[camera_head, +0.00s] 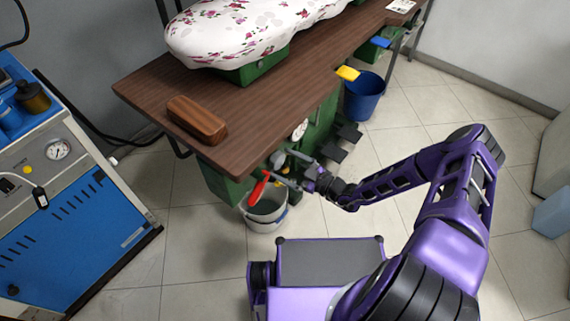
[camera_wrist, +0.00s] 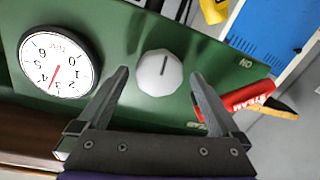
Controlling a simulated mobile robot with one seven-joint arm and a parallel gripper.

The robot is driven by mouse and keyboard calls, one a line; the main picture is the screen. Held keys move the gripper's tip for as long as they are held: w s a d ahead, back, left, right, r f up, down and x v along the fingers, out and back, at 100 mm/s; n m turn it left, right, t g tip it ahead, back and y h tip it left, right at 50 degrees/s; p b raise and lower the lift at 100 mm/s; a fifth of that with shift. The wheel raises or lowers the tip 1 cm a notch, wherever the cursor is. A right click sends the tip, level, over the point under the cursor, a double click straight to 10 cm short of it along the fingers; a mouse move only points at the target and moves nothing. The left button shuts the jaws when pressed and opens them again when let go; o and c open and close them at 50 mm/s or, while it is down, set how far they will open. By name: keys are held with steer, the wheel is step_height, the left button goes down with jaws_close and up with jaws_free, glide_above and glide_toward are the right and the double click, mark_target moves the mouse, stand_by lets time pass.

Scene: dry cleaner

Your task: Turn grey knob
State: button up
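The grey knob (camera_wrist: 159,72) is a light, many-sided dial with a dark line on its face, pointing nearly straight up in the wrist view. It sits on a green panel (camera_wrist: 120,30). In the head view the knob (camera_head: 277,159) shows small on the green machine under the table. My gripper (camera_wrist: 158,76) is open, with one finger on each side of the knob in the wrist view. In the head view my gripper (camera_head: 288,170) is at the machine's front. I cannot tell whether the fingers touch the knob.
A round pressure gauge (camera_wrist: 60,64) is left of the knob, and a red steam handle (camera_wrist: 250,96) is right, close to the right finger. The wooden table (camera_head: 240,125) overhangs above. A white bucket (camera_head: 265,211) stands below on the floor.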

steer(key=shift+d, duration=0.1)
steer(key=v, duration=1.7)
steer(key=shift+p, duration=0.45)
steer(key=shift+s, duration=0.15)
